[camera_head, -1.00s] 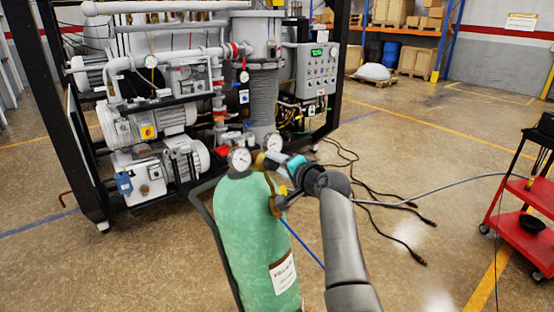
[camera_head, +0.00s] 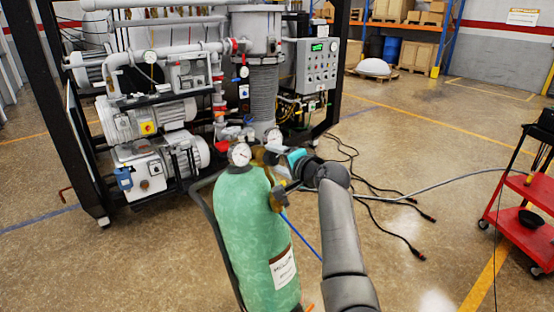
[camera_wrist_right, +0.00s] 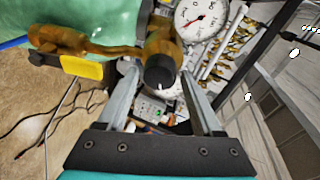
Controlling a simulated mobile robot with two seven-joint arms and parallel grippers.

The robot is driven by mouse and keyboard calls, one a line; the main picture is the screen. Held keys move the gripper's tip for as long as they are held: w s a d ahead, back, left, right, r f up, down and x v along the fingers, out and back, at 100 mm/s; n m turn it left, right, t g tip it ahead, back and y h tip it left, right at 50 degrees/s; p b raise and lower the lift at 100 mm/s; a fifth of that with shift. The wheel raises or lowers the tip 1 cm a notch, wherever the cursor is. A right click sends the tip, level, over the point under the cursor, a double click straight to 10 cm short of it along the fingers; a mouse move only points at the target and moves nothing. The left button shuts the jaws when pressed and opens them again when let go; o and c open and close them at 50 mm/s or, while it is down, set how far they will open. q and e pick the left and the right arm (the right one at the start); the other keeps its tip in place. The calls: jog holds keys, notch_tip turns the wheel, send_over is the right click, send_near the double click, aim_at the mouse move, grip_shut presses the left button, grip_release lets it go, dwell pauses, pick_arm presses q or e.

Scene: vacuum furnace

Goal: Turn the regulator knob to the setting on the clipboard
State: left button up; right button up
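The regulator, brass with two round dial gauges, sits on top of a green gas cylinder (camera_head: 245,235). One gauge (camera_head: 240,154) faces me; a white gauge with a red needle (camera_wrist_right: 202,15) shows in the right wrist view. The black regulator knob (camera_wrist_right: 160,72) has a small white mark on its rim. In the head view, the right gripper (camera_head: 280,168) is at the regulator, which partly hides the knob. I cannot make out a clipboard. My left gripper is out of view.
The vacuum furnace frame with pumps (camera_head: 150,122) and a control panel (camera_head: 318,62) stands behind the cylinder. Black cables (camera_head: 385,200) lie on the floor to the right. A red cart (camera_head: 530,235) stands at the right edge.

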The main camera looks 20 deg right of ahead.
jog(key=shift+o, duration=0.8)
jog(key=b+v, duration=0.1)
jog(key=v, duration=1.4)
jog(key=shift+b, duration=0.35)
jog(key=shift+s, duration=0.1)
